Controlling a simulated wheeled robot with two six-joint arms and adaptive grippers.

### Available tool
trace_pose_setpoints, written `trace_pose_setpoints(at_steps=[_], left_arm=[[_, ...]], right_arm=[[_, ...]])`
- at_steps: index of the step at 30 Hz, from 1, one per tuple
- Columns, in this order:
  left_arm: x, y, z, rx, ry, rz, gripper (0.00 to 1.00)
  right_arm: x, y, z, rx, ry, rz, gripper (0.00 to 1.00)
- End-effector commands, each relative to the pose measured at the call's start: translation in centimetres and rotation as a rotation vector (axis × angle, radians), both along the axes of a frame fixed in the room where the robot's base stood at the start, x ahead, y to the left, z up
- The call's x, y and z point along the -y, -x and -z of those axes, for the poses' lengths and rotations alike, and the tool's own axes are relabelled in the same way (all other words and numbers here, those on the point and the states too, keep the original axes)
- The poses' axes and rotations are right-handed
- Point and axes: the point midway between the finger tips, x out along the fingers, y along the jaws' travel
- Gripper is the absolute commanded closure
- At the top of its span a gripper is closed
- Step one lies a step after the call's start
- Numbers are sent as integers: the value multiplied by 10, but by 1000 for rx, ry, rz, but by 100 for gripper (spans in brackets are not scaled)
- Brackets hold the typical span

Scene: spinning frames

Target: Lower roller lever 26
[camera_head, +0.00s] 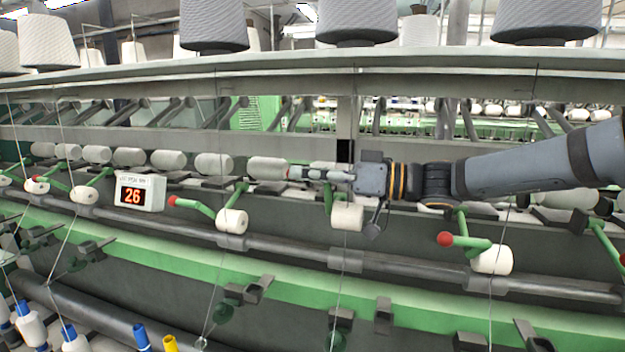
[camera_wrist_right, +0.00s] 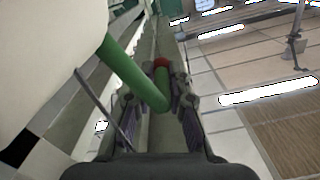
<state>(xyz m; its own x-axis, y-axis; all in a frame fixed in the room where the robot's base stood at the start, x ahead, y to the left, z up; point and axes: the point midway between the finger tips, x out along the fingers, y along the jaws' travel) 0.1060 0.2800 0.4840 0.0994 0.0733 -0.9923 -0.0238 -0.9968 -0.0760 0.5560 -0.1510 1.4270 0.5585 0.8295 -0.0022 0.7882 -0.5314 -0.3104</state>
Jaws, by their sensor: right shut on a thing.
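A white number box (camera_head: 140,193) shows a red 26 on the machine's front. My right gripper (camera_head: 300,173) reaches in from the right, in front of the row of rollers, to the right of that box. The lever it holds is green (camera_head: 328,195) with a white roller (camera_head: 347,217) at its base. In the right wrist view my right gripper (camera_wrist_right: 158,95) is shut around the green lever (camera_wrist_right: 125,70), with the red knob (camera_wrist_right: 161,63) showing beyond the fingers. The head view mostly hides this knob behind the gripper. My left gripper is out of view.
A green lever with a red knob (camera_head: 172,201) and white roller (camera_head: 232,221) stands to the left; another (camera_head: 445,239) stands to the right. A dark bar (camera_head: 290,248) runs below. Thin yarns hang in front, and large bobbins (camera_head: 215,25) stand on top.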

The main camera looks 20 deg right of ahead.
Motion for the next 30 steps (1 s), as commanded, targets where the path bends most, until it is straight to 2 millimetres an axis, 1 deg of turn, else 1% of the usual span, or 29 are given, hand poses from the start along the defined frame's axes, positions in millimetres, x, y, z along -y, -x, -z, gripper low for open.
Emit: trace_pose_setpoints(at_steps=[1,3,6,15,16,18,21,28,30], left_arm=[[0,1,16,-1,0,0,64],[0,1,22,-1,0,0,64],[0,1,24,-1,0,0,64],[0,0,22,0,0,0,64],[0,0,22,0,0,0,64],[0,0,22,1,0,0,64],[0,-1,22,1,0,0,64],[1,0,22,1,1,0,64],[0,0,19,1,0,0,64]], right_arm=[[-2,3,15,8,4,1,100],[-4,7,18,11,7,1,100],[-6,9,20,8,6,3,100],[-6,9,17,9,6,3,100],[-6,9,17,9,6,3,84],[-6,9,17,10,5,2,75],[-6,9,17,10,5,2,64],[-6,9,17,10,5,0,64],[-6,9,15,10,5,0,64]])
